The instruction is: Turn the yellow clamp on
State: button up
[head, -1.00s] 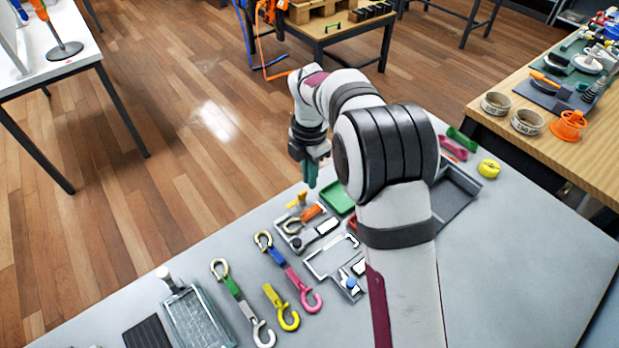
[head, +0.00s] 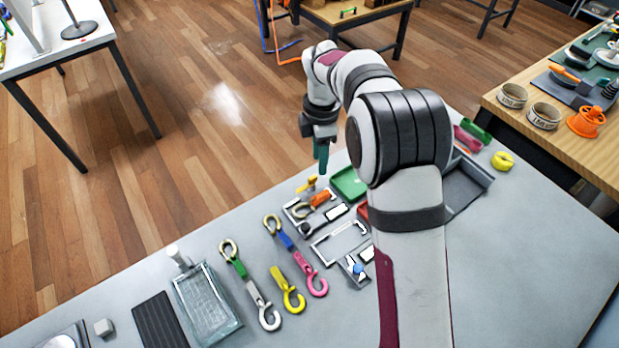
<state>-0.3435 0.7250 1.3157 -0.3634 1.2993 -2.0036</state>
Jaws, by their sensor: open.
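A small yellow piece (head: 308,184), which looks like the yellow clamp, stands near the far edge of the grey table, at the top of a grey fixture plate. It is too small to tell how its lever lies. My gripper (head: 321,166), with teal fingers, points down just above and slightly right of the yellow piece in the picture. It appears apart from the piece and empty. The gap between the fingers cannot be made out from this side.
An orange-handled tool (head: 320,198) lies close to the yellow piece, with a green tray (head: 349,183) at its right. Several coloured hooks, one yellow (head: 288,290), lie nearer. A yellow round object (head: 502,161) sits at the right. The table's right front is clear.

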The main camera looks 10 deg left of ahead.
aim_at(313, 177)
notch_tip(313, 177, up, 5)
jog(key=w+a+m, duration=0.1)
jog(key=m, duration=1.5)
jog(key=w+a+m, duration=0.1)
jog(key=w+m, duration=0.1)
jog(key=m, duration=1.4)
notch_tip(313, 177, down, 15)
grip_shut()
